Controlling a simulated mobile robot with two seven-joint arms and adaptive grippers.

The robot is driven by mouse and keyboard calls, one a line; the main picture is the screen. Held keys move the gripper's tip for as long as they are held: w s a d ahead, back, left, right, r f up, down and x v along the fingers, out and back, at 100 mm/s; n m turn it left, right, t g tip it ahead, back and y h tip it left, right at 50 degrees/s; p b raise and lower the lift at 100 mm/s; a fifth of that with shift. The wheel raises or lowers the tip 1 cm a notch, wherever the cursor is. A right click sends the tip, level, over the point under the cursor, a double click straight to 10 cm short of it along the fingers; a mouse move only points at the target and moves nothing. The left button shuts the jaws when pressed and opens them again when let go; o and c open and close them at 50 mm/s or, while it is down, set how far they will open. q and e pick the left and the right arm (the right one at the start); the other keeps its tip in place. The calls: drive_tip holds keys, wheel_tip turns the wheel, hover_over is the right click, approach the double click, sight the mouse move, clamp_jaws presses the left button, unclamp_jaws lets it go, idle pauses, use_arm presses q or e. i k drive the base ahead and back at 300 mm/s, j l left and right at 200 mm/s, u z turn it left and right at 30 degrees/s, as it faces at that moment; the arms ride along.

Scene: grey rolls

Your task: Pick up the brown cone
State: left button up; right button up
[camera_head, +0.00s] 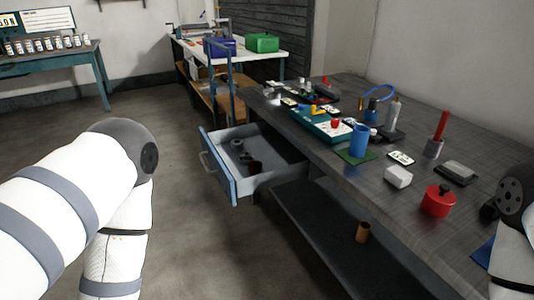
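A small brown piece (363,231), tapering a little like a cone or short tube, stands on the dark lower shelf (325,240) under the workbench, near the shelf's right part. Its exact shape is too small to tell. My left arm comes in from the left, bends, and runs out of the bottom edge. My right arm shows only in part at the right edge. Neither gripper is in view.
The dark workbench (450,200) above the shelf carries a red pot (438,201), a white block (398,177), a blue cup (359,140) and several other items. An open blue drawer (217,172) juts out left of the shelf. The floor (210,250) in front is clear.

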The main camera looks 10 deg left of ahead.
sight(255, 168)
drive_tip(key=i+j+z, duration=0.25)
drive_tip(key=i+j, duration=0.15)
drive_tip(key=j, duration=0.2)
drive_tip(key=i+j+z, duration=0.3)
drive_tip(key=j, duration=0.35)
drive_tip(key=i+j+z, duration=0.1)
drive_tip(key=i+j, duration=0.15)
drive_tip(key=i+j+z, duration=0.15)
drive_tip(key=j, duration=0.35)
drive_tip(key=i+j+z, duration=0.15)
drive_tip(key=j, duration=0.25)
drive_tip(key=j+z, duration=0.15)
drive_tip(key=j, duration=0.2)
drive_tip(key=i+j+u, duration=0.1)
drive_tip(key=j, duration=0.2)
drive_tip(key=j+z, duration=0.25)
drive_tip(key=i+l, duration=0.05)
